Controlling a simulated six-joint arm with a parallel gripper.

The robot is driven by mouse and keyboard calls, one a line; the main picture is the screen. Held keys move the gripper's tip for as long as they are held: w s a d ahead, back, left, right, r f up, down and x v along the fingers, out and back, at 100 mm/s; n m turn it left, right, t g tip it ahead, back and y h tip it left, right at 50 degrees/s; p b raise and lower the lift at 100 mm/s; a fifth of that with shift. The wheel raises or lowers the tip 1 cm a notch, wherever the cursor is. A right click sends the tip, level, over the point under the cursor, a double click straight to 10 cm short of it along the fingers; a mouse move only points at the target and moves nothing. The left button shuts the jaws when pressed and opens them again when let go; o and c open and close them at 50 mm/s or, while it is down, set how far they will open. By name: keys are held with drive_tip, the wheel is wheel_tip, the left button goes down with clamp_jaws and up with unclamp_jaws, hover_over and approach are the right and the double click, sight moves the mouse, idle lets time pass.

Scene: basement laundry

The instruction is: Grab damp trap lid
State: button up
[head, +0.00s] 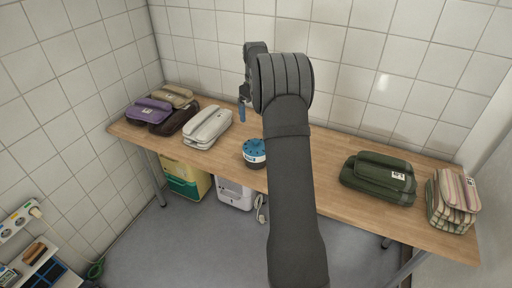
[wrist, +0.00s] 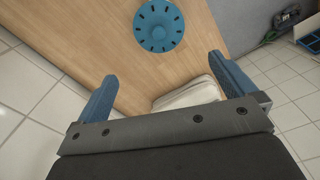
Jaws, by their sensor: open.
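In the head view my gripper (head: 242,108) is above the table, partly hidden by my arm.
A light folded bundle (head: 208,127) lies left of the trap, and purple (head: 149,110), tan and brown bundles lie farther left. A dark green bundle (head: 379,178) and a striped stack (head: 453,201) are at the right. Tiled walls stand behind and left of the table (head: 322,192).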

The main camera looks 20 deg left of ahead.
hover_over(254, 147)
drive_tip(key=w, duration=0.1)
drive_tip(key=f, duration=1)
drive_tip(key=shift+w+f, duration=0.2)
drive_tip(key=shift+w+a+f, duration=0.1)
drive_tip(key=shift+w+f, duration=0.05)
drive_tip(key=shift+f, duration=2.5)
drive_tip(key=c, duration=1.2)
drive_tip(key=shift+f, duration=0.1)
